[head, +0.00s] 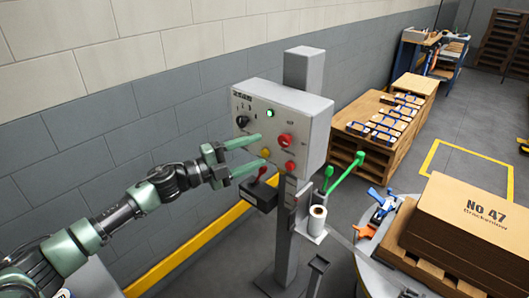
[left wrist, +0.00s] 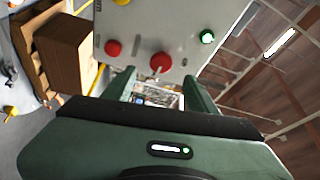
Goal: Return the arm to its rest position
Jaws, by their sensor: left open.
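My left arm comes in from the left in the head view. My left gripper (head: 250,158) is open and empty, its two green fingers apart in front of the control box (head: 300,105) on a grey post. The box carries a black rotary knob (head: 242,121), a lit green lamp (head: 269,113), a large red button (head: 285,140), a yellow button (head: 265,153) and a smaller red button (head: 290,166). In the left wrist view the gripper's fingers (left wrist: 158,88) frame the area below the box's red buttons (left wrist: 161,62). My right gripper is not in view.
Below the box, a red-handled lever (head: 260,177) sits on a dark housing. A white roll (head: 317,218) and green levers (head: 345,172) stand right of the post. A stack of brown blanks (head: 470,225) on a pallet is at the right. The wall (head: 90,115) stands behind.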

